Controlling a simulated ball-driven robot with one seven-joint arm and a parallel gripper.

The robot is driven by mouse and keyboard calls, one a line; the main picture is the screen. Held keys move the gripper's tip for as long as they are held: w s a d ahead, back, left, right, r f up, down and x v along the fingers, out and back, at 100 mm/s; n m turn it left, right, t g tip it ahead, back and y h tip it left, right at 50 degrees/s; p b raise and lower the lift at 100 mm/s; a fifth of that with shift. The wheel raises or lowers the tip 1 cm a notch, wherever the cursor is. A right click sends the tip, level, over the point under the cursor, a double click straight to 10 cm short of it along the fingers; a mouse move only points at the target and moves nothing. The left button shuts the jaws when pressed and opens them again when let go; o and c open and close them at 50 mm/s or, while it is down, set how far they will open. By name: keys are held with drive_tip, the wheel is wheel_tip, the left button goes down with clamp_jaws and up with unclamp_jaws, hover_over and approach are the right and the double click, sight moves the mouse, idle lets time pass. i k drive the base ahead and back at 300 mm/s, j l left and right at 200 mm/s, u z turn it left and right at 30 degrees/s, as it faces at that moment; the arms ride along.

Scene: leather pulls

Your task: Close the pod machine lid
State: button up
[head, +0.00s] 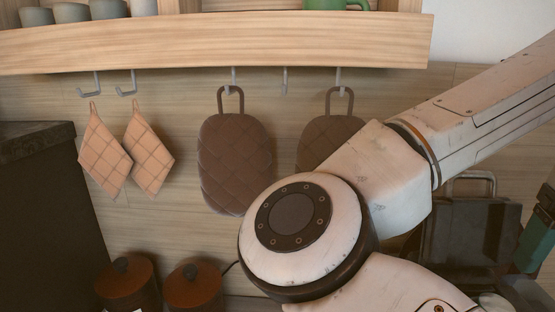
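My gripper is not in view; only my pale arm shows, crossing the right half of the head view. No pod machine can be made out for certain. A dark boxy object with a metal loop handle (470,228) stands at the lower right, partly hidden behind my arm. I cannot tell whether it is the pod machine, or whether a lid on it is open or shut.
A wooden shelf (210,46) with cups and a green mug (338,4) spans the top. Quilted mitts (236,165) and checked potholders (104,152) hang from hooks below. Two lidded canisters (124,280) stand low, beside a dark block (40,220) at left.

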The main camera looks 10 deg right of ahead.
sight(459, 231)
drive_tip(key=k, duration=0.9)
